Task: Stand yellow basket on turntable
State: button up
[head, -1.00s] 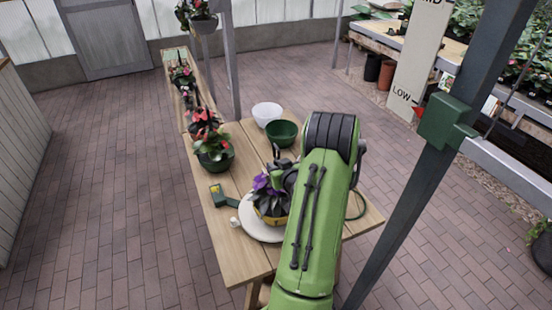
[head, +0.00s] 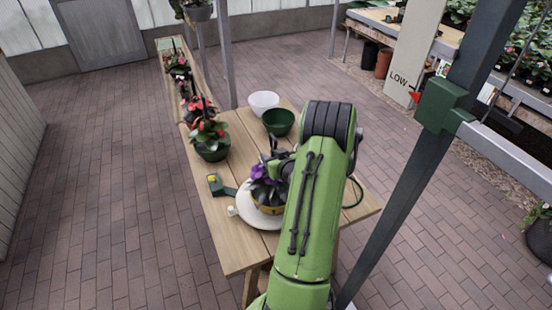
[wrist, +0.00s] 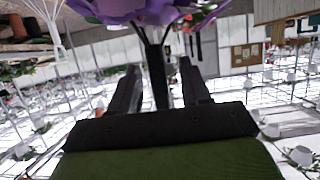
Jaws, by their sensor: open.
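The yellow basket (head: 268,209), with purple flowers (head: 262,174) and dark leaves, sits on the round white turntable (head: 251,228) on the wooden table. My green arm hides its right side and part of the turntable. In the wrist view, my gripper (wrist: 160,75) is open, with its two dark fingers apart. A dark upright strip (wrist: 156,65), perhaps the basket's hanger or a stem, shows between the fingers, below purple petals (wrist: 135,10). I cannot tell whether the fingers touch it.
A green pot with red flowers (head: 211,148) stands on the table's left side. A white bowl (head: 263,101) and a dark green bowl (head: 278,121) are at the back. A dark post (head: 410,180) rises at right.

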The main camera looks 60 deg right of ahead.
jog(key=b+v, duration=0.6)
jog(key=v, duration=0.5)
jog(key=w+a+r+n+g+y, duration=0.1)
jog(key=w+a+n+y, duration=0.25)
jog(key=a, duration=0.75)
jog(key=w+a+r+n+g+y, duration=0.1)
jog(key=w+a+r+n+y, duration=0.2)
jog(key=a, duration=0.8)
jog(key=s+a+r+g, duration=0.3)
jog(key=s+a, duration=0.8)
jog(key=s, duration=0.1)
jog(key=shift+s+a+g, duration=0.3)
jog(key=shift+a+g, duration=0.1)
jog(key=shift+r+y, duration=0.15)
jog(key=shift+y, duration=0.1)
